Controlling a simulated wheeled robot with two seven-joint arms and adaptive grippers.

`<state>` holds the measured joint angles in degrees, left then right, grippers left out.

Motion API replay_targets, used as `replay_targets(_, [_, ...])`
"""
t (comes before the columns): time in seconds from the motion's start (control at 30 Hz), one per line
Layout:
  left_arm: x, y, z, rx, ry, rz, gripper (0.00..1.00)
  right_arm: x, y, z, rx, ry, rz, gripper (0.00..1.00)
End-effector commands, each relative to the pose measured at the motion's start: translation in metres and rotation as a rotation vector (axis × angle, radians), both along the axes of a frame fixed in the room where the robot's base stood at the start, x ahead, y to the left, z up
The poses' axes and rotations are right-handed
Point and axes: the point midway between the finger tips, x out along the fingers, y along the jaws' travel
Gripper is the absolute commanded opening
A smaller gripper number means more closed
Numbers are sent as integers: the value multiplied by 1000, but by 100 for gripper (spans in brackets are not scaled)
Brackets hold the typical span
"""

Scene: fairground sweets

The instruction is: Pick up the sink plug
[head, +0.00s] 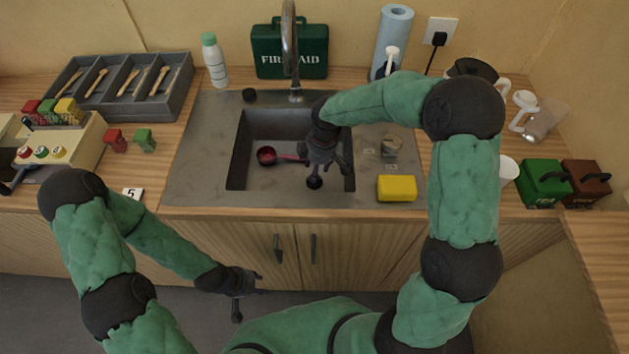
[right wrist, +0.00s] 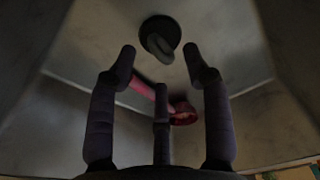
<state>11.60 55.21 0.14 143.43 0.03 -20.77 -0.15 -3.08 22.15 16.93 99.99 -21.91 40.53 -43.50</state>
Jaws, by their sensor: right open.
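The sink plug (right wrist: 160,38), a dark disc with a grey loop handle, lies on the sink floor, beyond my fingertips in the right wrist view. In the head view my right gripper (head: 322,170) hangs down inside the sink basin and largely covers that spot. My right gripper (right wrist: 160,75) has its three fingers spread, with nothing between them and a gap to the plug. My left gripper (head: 246,303) is low in front of the cabinet, its fingers apart and empty.
A red scoop (head: 267,156) lies in the sink beside my right gripper; it also shows in the right wrist view (right wrist: 183,113). The basin walls surround the gripper. The tap (head: 289,45) rises behind, and a yellow sponge (head: 397,188) sits at the right.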

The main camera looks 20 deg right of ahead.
Motion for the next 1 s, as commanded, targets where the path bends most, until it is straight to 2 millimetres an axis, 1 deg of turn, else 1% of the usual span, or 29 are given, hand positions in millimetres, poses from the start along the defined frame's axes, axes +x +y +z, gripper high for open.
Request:
replay_targets(0.03, [0, 0, -8, 0, 0, 0, 40, 1, 1, -12, 0, 2, 0, 50])
replay_targets(0.1, [0, 0, -13, 0, 0, 0, 40, 2, 2, -23, 1, 3, -1, 50])
replay_targets(0.2, [0, 0, -17, 0, 0, 0, 40, 3, 3, -33, 1, 1, -1, 50])
replay_targets(0.3, [0, 0, -17, 0, 0, 0, 40, 3, 4, -36, 0, 1, 0, 50])
replay_targets(0.47, [0, 0, -16, 0, 0, 0, 40, 3, 4, -35, 0, 0, 0, 50])
replay_targets(0.57, [0, 0, -16, 0, 0, 0, 40, 3, 4, -35, 0, 0, 0, 24])
replay_targets(0.6, [0, 0, -16, 0, 0, 0, 40, 3, 4, -35, 0, 0, 0, 13])
replay_targets(0.63, [0, 0, -16, 0, 0, 0, 40, 3, 4, -35, 0, 0, 0, 4])
replay_targets(0.67, [0, 0, -16, 0, 0, 0, 40, 3, 4, -35, 0, 0, 0, 0])
replay_targets(1.0, [0, 0, -16, 0, 0, 0, 40, 3, 4, -35, 0, 1, 0, 0])
